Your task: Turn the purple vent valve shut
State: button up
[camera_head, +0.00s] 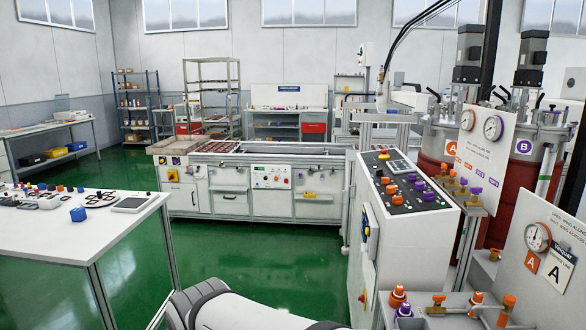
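Several purple parts show on the right, and I cannot tell which one is the vent valve. Purple handles (475,191) sit beside orange ones on the fittings below the gauge panel (485,135). A purple-topped knob (404,309) stands low at the front right, beside an orange knob (398,293). The labels by them are too small to read, and whether any valve is open or shut cannot be made out. My gripper is not in view; a white rounded part of my arm shows at the bottom centre.
A control console (408,210) with orange and purple knobs stands left of the valves. Tanks stand behind the gauge panel. A second gauge board (548,240) is at the right edge. A white table (70,240) is at left. Green floor (270,258) is clear before the conveyor (262,150).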

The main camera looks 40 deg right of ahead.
aim_at(475, 190)
jog(key=z, duration=0.05)
jog(key=i, duration=1.8)
jog(key=z, duration=2.15)
jog(key=i, duration=0.6)
jog(key=z, duration=2.25)
